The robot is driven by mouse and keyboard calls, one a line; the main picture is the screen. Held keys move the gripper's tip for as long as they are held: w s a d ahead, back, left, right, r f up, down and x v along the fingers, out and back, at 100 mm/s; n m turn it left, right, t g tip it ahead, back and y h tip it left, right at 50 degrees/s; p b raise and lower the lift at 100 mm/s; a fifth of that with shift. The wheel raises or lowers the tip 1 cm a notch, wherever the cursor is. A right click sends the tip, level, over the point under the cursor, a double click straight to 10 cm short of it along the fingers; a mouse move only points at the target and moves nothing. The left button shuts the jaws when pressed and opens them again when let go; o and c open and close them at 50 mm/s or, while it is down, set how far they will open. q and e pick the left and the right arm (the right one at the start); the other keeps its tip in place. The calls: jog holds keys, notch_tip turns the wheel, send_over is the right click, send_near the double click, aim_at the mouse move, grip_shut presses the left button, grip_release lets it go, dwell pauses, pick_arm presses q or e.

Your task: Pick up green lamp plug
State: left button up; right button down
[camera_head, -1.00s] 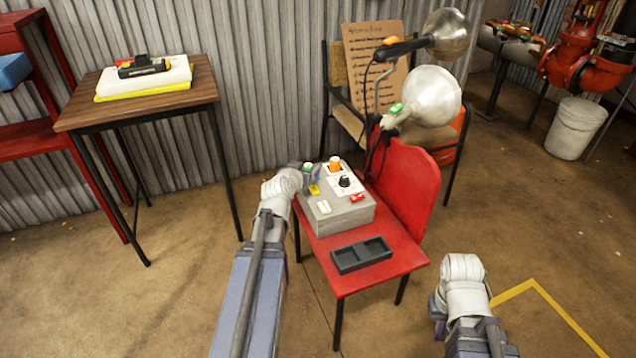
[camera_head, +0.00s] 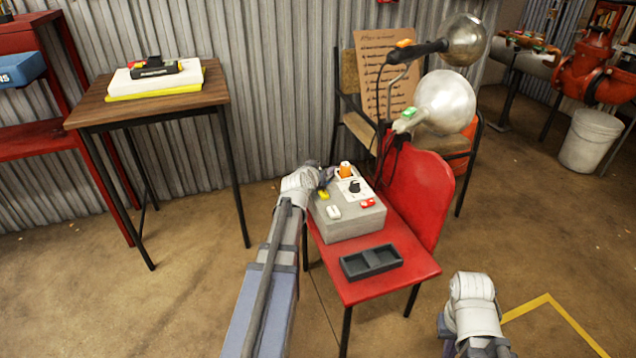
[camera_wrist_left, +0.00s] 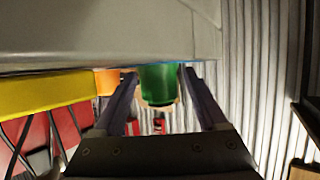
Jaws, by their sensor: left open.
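The green lamp plug (camera_wrist_left: 158,84) shows in the left wrist view, between the two fingers of my left gripper (camera_wrist_left: 160,72). The fingers are apart on either side of it; I cannot tell whether they touch it. In the head view my left gripper (camera_head: 325,178) is at the far left corner of the grey box (camera_head: 350,222) and hides the green plug. An orange plug (camera_head: 345,169) stands upright on the box; it also shows in the wrist view (camera_wrist_left: 106,80). My right arm is at the lower right, its fingers not discernible.
The box sits on a red chair (camera_head: 412,273) with a dark two-compartment tray (camera_head: 371,262) in front. A green-tagged lamp (camera_head: 446,102) and an orange-tagged lamp (camera_head: 464,40) rise behind. A wooden table (camera_head: 110,112) stands left. The floor in front is clear.

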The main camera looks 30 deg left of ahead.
pick_arm(q)
grip_shut()
dwell(0.6)
